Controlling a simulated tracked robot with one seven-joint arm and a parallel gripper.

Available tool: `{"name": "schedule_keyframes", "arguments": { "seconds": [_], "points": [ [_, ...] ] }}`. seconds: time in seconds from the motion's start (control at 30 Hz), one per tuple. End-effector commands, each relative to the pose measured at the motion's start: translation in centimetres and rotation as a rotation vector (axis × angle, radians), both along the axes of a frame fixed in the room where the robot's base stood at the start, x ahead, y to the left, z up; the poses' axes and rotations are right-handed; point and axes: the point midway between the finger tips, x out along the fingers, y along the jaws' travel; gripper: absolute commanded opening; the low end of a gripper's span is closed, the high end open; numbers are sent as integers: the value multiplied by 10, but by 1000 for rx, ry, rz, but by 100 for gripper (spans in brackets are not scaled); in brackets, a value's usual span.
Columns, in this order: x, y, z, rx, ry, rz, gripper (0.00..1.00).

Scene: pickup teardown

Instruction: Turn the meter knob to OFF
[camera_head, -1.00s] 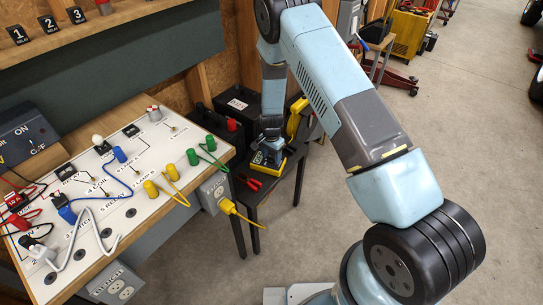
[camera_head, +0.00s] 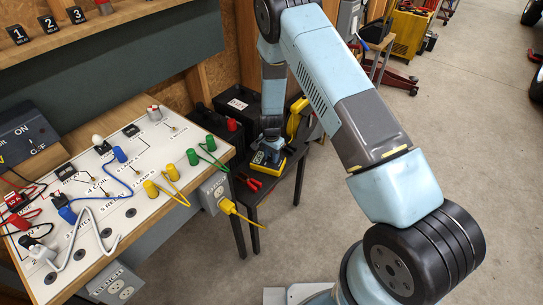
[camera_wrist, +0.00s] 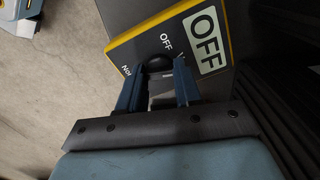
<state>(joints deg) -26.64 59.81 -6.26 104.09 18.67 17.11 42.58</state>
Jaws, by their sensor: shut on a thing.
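The meter has a dark face and a yellow edge. In the wrist view its body (camera_wrist: 140,48) lies tilted under my gripper, with a pale screen (camera_wrist: 207,42) that reads OFF. In the head view the meter (camera_head: 277,169) is on the small dark table, partly hidden by my wrist. The black round knob (camera_wrist: 158,63) sits just below a printed OFF label, between my fingertips. My gripper (camera_wrist: 157,76) is shut on the knob, with one blue finger on each side. The knob's pointer mark cannot be made out.
The small dark table (camera_head: 270,189) also carries red-handled pliers (camera_head: 250,182) beside the meter. Dark cases (camera_head: 238,106) stand behind. At left is a white wiring panel (camera_head: 118,205) with coloured plugs and leads. A yellow plug lead (camera_head: 233,210) hangs from its side.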

Motion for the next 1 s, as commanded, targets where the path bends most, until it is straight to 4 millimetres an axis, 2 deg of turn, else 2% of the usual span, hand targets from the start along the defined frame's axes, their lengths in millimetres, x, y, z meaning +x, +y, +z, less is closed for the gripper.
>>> {"name": "schedule_keyframes", "arguments": {
  "seconds": [0.37, 1.0],
  "points": [
    [0, 0, 0, 1, -1, 195, 3],
    [0, 0, 0, 1, 0, 783, 3]
  ]
}}
